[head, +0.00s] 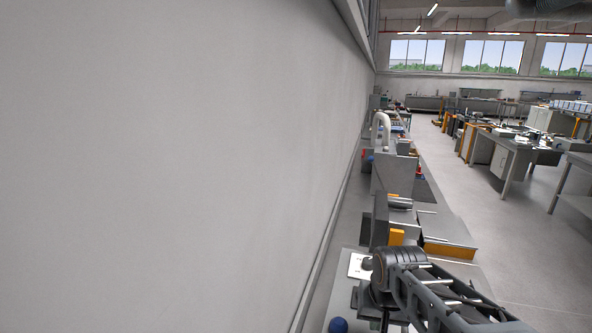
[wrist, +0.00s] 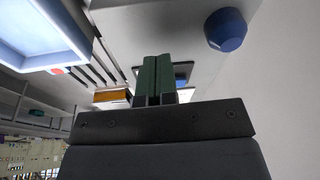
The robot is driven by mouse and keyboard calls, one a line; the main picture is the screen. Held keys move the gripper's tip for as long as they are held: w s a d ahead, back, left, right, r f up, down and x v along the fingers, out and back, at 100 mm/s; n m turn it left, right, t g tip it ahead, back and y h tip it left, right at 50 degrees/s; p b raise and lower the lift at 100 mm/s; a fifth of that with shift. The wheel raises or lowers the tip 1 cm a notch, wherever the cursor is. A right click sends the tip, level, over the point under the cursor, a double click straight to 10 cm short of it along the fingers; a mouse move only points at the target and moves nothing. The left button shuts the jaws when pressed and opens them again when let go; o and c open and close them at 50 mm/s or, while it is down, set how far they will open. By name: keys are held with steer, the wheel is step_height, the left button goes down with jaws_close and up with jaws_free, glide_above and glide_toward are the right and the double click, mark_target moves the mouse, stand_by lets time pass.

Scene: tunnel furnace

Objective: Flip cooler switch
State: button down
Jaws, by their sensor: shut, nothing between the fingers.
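My gripper (wrist: 157,62) is shut and empty, with its two dark green fingers together in the wrist view. Just behind the fingertips is a dark-framed part with a blue face (wrist: 182,76), on a light grey surface; it may be the cooler switch, but the fingers hide much of it. I cannot tell whether they touch it. A round blue knob (wrist: 226,30) stands up and to the right of the fingers, apart from them. A blue knob (head: 338,325) also shows at the bottom of the head view. There, my arm hides the switch area, and my gripper cannot be made out.
A bright screen-like panel (wrist: 45,38) and a small red button (wrist: 57,71) are at the wrist view's upper left. An orange block (wrist: 112,96) lies left of the fingers. A blank wall (head: 180,160) fills the head view's left. Open floor (head: 520,215) lies right of the furnace line.

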steer(key=s+n+t, duration=0.2)
steer(key=s, duration=0.5)
steer(key=shift+r, duration=0.4)
steer(key=shift+d, duration=0.15)
